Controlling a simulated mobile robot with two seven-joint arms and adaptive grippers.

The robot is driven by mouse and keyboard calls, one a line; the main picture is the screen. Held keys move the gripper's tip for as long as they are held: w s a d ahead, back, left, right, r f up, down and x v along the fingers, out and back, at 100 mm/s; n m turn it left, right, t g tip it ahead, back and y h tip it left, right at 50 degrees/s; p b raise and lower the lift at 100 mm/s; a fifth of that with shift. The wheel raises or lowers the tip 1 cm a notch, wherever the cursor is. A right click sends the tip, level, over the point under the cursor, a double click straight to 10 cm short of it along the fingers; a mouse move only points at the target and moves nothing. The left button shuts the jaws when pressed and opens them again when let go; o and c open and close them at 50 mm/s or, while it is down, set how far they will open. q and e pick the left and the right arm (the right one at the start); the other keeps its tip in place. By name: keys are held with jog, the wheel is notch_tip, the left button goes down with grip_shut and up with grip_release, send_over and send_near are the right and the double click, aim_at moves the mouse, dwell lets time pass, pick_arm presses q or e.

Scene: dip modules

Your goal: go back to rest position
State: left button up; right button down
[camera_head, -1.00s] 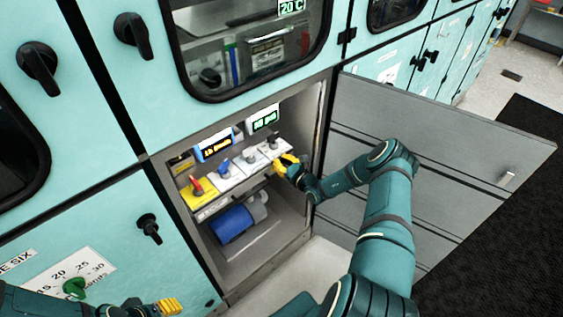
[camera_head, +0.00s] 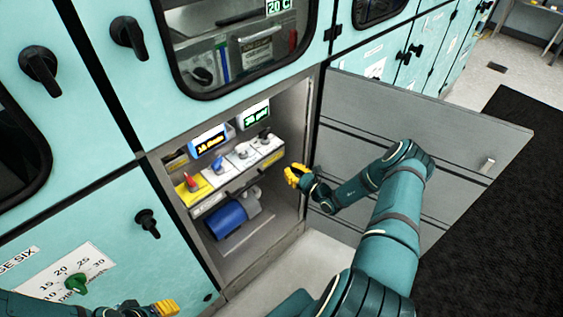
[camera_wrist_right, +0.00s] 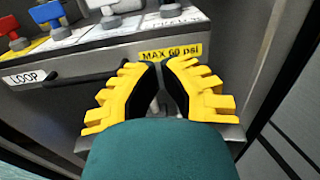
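My right gripper (camera_head: 293,176) is in front of the right edge of the open cabinet bay, apart from the switch panel. In the right wrist view its yellow fingers (camera_wrist_right: 160,68) meet at the tips, with nothing held between them. The sloped panel carries a red switch (camera_head: 192,182), a blue switch (camera_head: 219,166) and grey switches (camera_head: 242,150) to their right. My left gripper (camera_head: 165,308) is low at the bottom edge, in front of the teal cabinets; its finger gap is too small to judge.
The open grey door (camera_head: 420,150) stands to the right, beside and behind my right arm. Two lit displays (camera_head: 208,142) sit above the switches. A blue cylinder (camera_head: 226,220) lies below the panel. A dark mat (camera_head: 500,190) covers the right floor.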

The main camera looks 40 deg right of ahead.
jog(key=shift+s+d+r, duration=0.1)
jog(key=shift+s, duration=1.9)
jog(key=s+a+n+g+y, duration=0.2)
jog(key=a+n+g+y, duration=0.35)
jog(key=a, duration=0.75)
jog(key=s+a+n+g+y, duration=0.1)
jog(key=a+n+g+y, duration=0.45)
jog(key=a, duration=0.75)
jog(key=s+a+n+g+h, duration=0.6)
jog(key=s+a+n+g, duration=0.2)
jog(key=s+n, duration=0.45)
jog(key=a+r+n+t+h, duration=0.1)
jog(key=n, duration=0.2)
jog(key=a+r+n+h, duration=0.1)
jog(key=r+n, duration=0.1)
jog(key=n, duration=0.1)
jog(key=a+r+n+t, duration=0.1)
jog(key=r+n, duration=0.1)
jog(key=n, duration=0.2)
jog(key=shift+a+t+h, duration=0.15)
jog(key=shift+t+h, duration=0.15)
jog(key=shift+h, duration=0.1)
